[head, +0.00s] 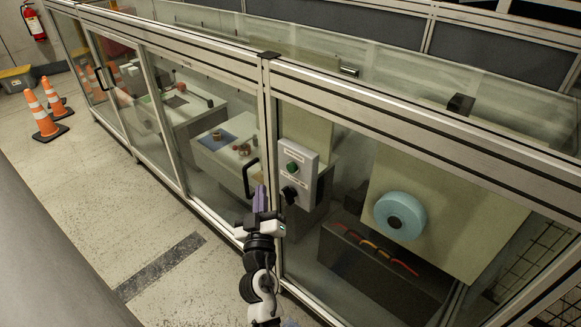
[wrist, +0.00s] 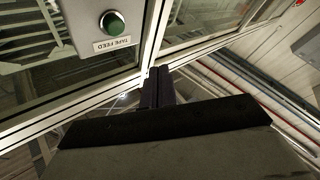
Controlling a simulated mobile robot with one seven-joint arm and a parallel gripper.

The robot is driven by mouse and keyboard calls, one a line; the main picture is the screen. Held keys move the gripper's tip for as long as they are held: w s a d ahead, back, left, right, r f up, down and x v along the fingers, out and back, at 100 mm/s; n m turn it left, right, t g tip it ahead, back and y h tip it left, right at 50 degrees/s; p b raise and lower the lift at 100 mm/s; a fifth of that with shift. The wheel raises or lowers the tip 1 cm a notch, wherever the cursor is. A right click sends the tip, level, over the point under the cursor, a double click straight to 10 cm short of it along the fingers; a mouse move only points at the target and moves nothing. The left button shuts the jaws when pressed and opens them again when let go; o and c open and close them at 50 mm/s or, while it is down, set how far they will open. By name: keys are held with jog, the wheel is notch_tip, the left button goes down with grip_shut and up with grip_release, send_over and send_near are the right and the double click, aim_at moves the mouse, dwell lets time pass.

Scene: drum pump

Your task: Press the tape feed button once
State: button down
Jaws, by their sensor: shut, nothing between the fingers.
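The tape feed button is a round green button (wrist: 112,22) on a grey control box, above a label reading TAPE FEED in the wrist view. In the head view the green button (head: 292,167) sits on the upper part of the box (head: 307,158), with a black knob (head: 289,194) below it. The box is fixed to the frame post of the glass enclosure. My gripper (head: 261,190) is shut and empty, below and left of the box, apart from the button. Its dark fingers (wrist: 157,84) show in the wrist view, right of and below the button.
The glass enclosure (head: 265,90) has metal frame rails and a black door handle (head: 250,178) just left of my gripper. A blue tape roll (head: 400,216) is behind the glass at right. Orange cones (head: 43,118) stand at far left. The floor in front is clear.

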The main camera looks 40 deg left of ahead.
aim_at(292, 167)
jog(key=w+p, duration=0.2)
jog(key=w, duration=0.5)
jog(key=shift+w+d, duration=0.2)
jog(key=shift+d, duration=0.2)
jog(key=shift+w, duration=0.1)
dwell(1.6)
jog(key=shift+w, duration=0.3)
jog(key=shift+w+d+p, duration=0.1)
jog(key=shift+w+p, duration=0.25)
jog(key=shift+w, duration=0.1)
dwell(0.6)
jog(key=shift+s, duration=0.1)
jog(key=shift+s+b, duration=0.35)
jog(key=shift+s, duration=0.4)
